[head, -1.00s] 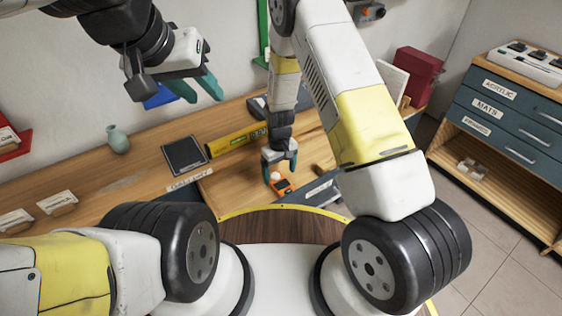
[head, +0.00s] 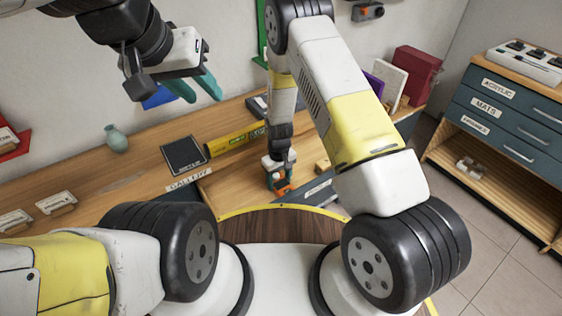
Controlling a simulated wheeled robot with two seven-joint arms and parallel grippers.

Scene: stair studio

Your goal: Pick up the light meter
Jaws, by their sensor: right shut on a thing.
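The light meter (head: 284,191) is a small orange device on the wooden bench, in the middle of the head view. My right gripper (head: 279,186) reaches down over it from above and is shut on it. The teal fingers and wrist hide most of the meter; only orange parts show. I cannot tell whether it still touches the bench. My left gripper (head: 205,97) is open and empty, raised at the upper left in front of the wall.
A yellow level (head: 232,139) and a dark square pad (head: 184,155) lie left of the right gripper. A small wooden block (head: 322,166) sits close on its right. A teal vase (head: 116,139) stands further left. A drawer cabinet (head: 510,120) is at the right.

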